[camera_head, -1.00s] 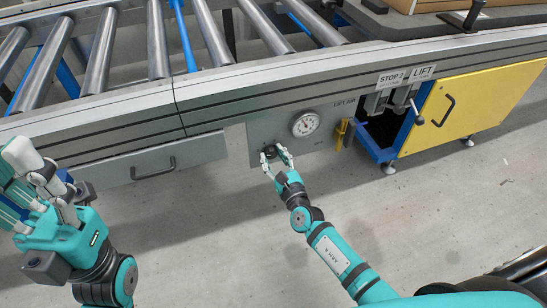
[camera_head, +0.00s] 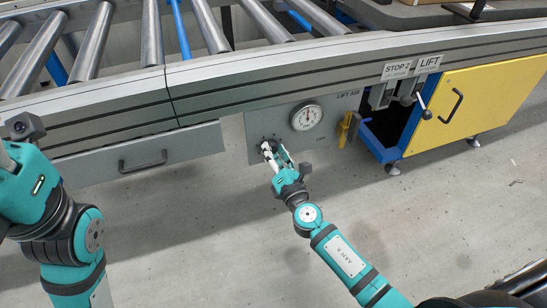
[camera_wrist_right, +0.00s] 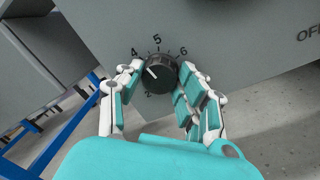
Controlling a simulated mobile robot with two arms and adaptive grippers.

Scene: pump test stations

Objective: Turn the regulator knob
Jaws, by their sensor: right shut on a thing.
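The regulator knob (camera_wrist_right: 158,73) is a black round knob with a white pointer line, on a grey panel (camera_wrist_right: 230,40). In the right wrist view its pointer aims up and left, toward about the 4 on the printed scale. My right gripper (camera_wrist_right: 160,82) has its fingers on both sides of the knob and is shut on it. In the head view my right gripper (camera_head: 274,150) is at the panel's lower left and mostly hides the knob. My left gripper is largely cut off at the left edge; its fingers are not visible.
A round white gauge (camera_head: 306,117) sits on the panel right of the knob. A yellow handle (camera_head: 348,128) is beside it. A drawer (camera_head: 150,155) with a dark handle is to the left. A yellow cabinet door (camera_head: 462,105) stands at right. The roller conveyor lies above.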

